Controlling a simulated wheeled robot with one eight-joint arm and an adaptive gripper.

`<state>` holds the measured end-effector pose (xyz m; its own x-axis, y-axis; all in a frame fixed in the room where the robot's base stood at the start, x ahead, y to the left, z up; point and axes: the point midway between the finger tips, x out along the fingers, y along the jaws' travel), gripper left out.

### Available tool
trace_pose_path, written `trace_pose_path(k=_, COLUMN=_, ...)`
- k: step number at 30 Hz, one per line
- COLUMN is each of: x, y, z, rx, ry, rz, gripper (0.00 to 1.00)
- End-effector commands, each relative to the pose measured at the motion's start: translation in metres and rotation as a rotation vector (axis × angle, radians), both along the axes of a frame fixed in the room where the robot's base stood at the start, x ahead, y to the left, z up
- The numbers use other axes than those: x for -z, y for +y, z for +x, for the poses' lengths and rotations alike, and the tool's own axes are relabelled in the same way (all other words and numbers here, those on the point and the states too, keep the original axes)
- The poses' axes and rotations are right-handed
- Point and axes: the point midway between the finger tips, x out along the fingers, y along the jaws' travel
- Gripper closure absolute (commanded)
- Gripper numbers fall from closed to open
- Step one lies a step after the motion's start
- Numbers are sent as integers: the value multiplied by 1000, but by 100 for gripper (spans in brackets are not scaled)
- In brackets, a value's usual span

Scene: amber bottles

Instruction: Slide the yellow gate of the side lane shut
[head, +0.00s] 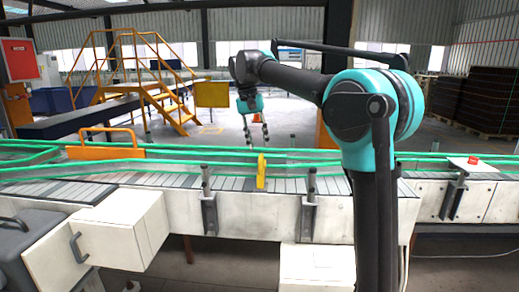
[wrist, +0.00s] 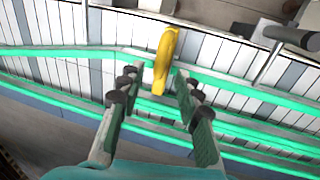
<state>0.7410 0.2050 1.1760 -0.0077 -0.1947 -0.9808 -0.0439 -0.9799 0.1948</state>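The yellow gate (head: 261,171) is a small upright yellow piece at the near side of the conveyor, close to the middle of the head view. In the wrist view the yellow gate (wrist: 165,58) stands tilted, just beyond and between my fingertips. My gripper (head: 258,146) hangs down above and slightly behind the gate in the head view. In the wrist view my gripper (wrist: 157,76) has its two fingers spread apart with nothing held between them. I cannot tell from these views whether a finger touches the gate.
Green guide rails (head: 200,152) run along the slatted conveyor, and slant across the wrist view. An orange handle-shaped frame (head: 107,153) stands at left on the conveyor. Dark clamp posts (head: 207,185) and (head: 310,187) rise on the front edge. A white box (head: 125,225) juts out front left.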

Motion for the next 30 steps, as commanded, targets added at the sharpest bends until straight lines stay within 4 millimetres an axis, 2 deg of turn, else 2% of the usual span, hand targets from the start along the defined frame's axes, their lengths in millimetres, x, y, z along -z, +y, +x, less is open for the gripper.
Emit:
trace_pose_path(k=6, x=-44, y=9, z=1, rx=-2, ry=-1, rz=0, gripper=66)
trace_pose_path(k=12, x=-71, y=15, z=1, rx=-1, ry=-1, rz=0, gripper=66)
trace_pose_path(k=18, x=-82, y=17, z=1, rx=0, ry=-1, rz=0, gripper=66)
trace_pose_path(k=30, x=-83, y=17, z=1, rx=0, ry=-1, rz=0, gripper=66)
